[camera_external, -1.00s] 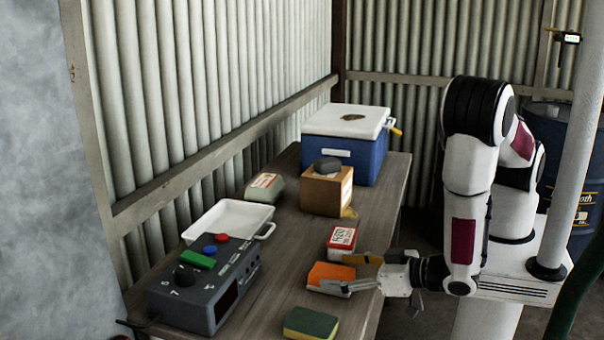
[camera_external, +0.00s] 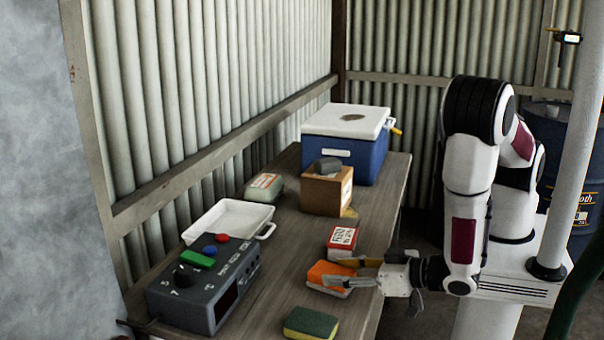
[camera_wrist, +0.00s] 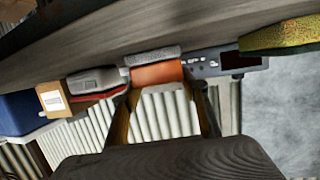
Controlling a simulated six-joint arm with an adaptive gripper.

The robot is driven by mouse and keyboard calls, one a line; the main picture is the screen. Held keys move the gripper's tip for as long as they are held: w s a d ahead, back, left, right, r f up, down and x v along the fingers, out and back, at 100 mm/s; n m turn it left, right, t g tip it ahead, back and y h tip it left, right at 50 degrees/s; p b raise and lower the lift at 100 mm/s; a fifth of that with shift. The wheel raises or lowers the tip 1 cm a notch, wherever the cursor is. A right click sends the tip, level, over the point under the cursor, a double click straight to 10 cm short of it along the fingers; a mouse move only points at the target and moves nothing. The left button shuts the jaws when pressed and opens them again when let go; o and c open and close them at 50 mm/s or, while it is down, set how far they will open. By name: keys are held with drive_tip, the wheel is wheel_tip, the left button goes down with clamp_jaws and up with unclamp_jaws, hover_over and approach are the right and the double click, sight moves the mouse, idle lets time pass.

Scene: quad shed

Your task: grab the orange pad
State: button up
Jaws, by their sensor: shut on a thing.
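The orange pad (camera_external: 328,273) is an orange block with a pale grey layer under it, near the front right of the bench. My gripper (camera_external: 348,272) reaches in from the right and is shut on the pad, one finger on each side. In the wrist view the orange pad (camera_wrist: 157,73) sits between the two fingertips (camera_wrist: 160,88), with its grey layer along the top. In the outside view the near finger covers part of the pad. I cannot tell whether the pad is clear of the bench top.
A red and white box (camera_external: 342,240) stands just behind the pad. A green and yellow sponge (camera_external: 311,322) lies in front. A grey control box (camera_external: 205,285) and a white tray (camera_external: 231,219) are left. A cardboard box (camera_external: 326,192) and blue cooler (camera_external: 346,145) stand further back.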

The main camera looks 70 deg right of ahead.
sight(342, 273)
drive_tip(key=shift+r, duration=0.2)
wheel_tip(342, 273, up, 10)
drive_tip(key=shift+f, duration=0.25)
idle(0.6)
